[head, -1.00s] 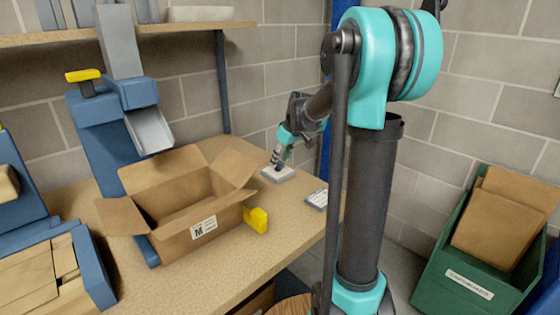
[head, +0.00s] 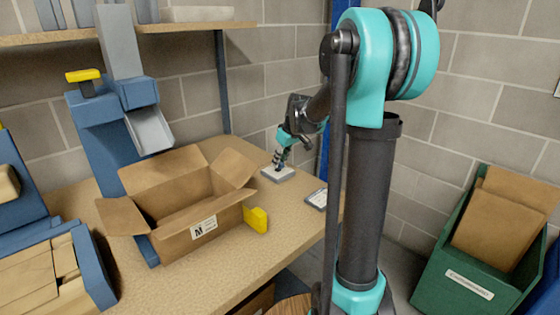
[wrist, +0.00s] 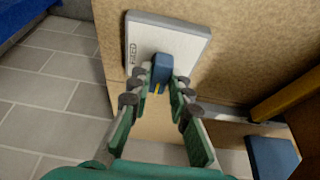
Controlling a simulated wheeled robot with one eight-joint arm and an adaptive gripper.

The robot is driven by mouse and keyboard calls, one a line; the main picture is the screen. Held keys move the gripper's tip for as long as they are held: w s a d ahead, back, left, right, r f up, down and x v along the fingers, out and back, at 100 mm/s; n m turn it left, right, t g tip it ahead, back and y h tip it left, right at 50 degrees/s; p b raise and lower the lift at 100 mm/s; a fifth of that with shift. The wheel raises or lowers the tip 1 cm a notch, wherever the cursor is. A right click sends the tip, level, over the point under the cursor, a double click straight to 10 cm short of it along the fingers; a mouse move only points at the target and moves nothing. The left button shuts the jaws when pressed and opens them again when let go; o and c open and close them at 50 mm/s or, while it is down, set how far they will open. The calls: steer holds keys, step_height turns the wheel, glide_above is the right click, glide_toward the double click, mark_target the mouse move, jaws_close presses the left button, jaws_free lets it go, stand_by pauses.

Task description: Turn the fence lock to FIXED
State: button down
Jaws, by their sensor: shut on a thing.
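The fence lock is a pale grey plate (wrist: 184,38) with a blue knob (wrist: 161,68) on it, on the tan worktop. Lettering that seems to read FIXED is on the plate, left of the knob in the wrist view. A yellow mark shows at the knob's near end. My gripper (wrist: 162,82) is shut on the knob, one finger on each side. In the head view my gripper (head: 280,161) reaches down onto the small plate (head: 284,178) near the worktop's far right corner; the knob is mostly hidden there.
An open cardboard box (head: 175,240) stands on the worktop left of the plate, with a yellow piece (head: 256,219) beside it. A dark-framed card (head: 317,198) lies near the right edge. A green bin (head: 440,280) with cardboard stands at right.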

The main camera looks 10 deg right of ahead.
steer(key=shift+m, duration=0.3)
steer(key=m, duration=0.1)
steer(key=m+h, duration=0.1)
steer(key=m, duration=0.1)
steer(key=shift+s+a+m+t+h, duration=0.1)
steer(key=shift+a+m+t+h, duration=0.2)
steer(key=shift+m+h, duration=0.1)
steer(key=m+h, duration=0.1)
steer(key=m, duration=0.3)
steer(key=shift+a+h, duration=0.15)
steer(key=shift+h, duration=0.25)
steer(key=m, duration=0.2)
steer(key=m+h, duration=0.1)
steer(key=m, duration=0.2)
steer(key=shift+a+h, duration=0.2)
steer(key=shift+h, duration=0.1)
steer(key=m+g, duration=0.1)
steer(key=m, duration=0.1)
steer(key=m+h, duration=0.1)
steer(key=m, duration=0.1)
steer(key=shift+w+a+g, duration=0.1)
steer(key=shift+w+g, duration=0.1)
steer(key=shift+g, duration=0.2)
steer(key=shift+m, duration=0.3)
steer(key=c, duration=1.4)
jaws_free()
